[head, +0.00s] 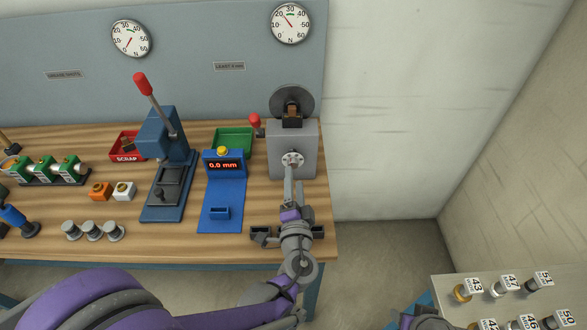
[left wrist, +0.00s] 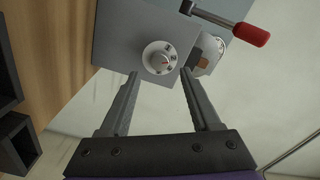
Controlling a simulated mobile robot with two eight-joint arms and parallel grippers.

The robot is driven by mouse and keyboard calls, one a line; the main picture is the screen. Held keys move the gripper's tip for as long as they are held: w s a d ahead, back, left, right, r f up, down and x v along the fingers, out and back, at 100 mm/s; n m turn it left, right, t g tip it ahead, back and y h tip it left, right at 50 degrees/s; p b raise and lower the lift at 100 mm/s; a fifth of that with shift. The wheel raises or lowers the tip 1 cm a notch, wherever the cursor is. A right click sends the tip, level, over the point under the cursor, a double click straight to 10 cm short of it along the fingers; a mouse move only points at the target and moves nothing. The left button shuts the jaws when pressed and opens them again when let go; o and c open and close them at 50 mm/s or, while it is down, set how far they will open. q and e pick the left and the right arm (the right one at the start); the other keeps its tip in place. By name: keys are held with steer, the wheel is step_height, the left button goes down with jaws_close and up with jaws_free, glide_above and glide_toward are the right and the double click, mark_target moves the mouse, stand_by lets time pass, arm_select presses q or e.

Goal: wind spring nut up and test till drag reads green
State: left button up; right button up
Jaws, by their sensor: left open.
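The spring nut, seen as a small round pale knob (head: 292,159) with marks on its face, sits on the front of the grey box-shaped drag unit (head: 310,150). My left gripper (head: 291,176) points at the knob from the front. In the left wrist view its two fingers (left wrist: 160,76) are apart, with the knob (left wrist: 159,57) just beyond and between the tips; contact cannot be told. A red-handled crank (left wrist: 250,34) is on the unit's side.
Left of the unit stand a blue gauge with a display of 0.0 mm (head: 223,164), a green tray (head: 233,138) and a blue lever press (head: 163,165). A second dial (head: 131,38) hangs at left. A side table (head: 450,290) with numbered parts is at lower right.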

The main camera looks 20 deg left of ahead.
mark_target(294, 165)
arm_select(q)
steer(key=shift+x, duration=2.35)
jaws_close()
